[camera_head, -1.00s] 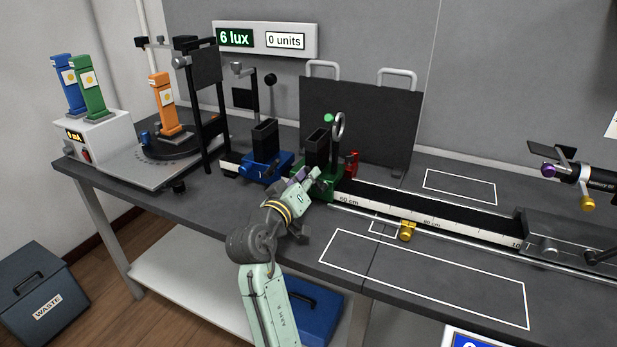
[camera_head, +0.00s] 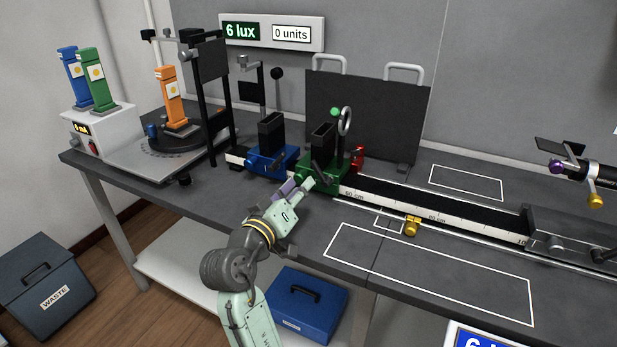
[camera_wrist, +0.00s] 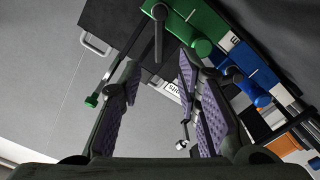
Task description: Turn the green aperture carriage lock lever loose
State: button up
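The green aperture carriage (camera_head: 322,178) sits on the rail, with a dark upright slot holder on top. Its dark lock lever (camera_head: 318,168) shows at its front in the head view. In the wrist view the green carriage (camera_wrist: 200,22) is at the top. A dark lever (camera_wrist: 158,35) hangs from a round pivot there, its end near the gap between my fingertips. My gripper (camera_wrist: 160,72) is open, with purple pads apart and nothing held. In the head view my gripper (camera_head: 297,187) is just in front and left of the carriage. Contact with the lever cannot be told.
A blue carriage (camera_head: 271,160) stands close left of the green one and also shows in the wrist view (camera_wrist: 250,85). A red part (camera_head: 357,157) is right behind the green carriage. A dark panel (camera_head: 375,120) stands behind. The rail (camera_head: 430,205) is clear to the right.

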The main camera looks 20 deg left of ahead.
jog(key=shift+s, duration=2)
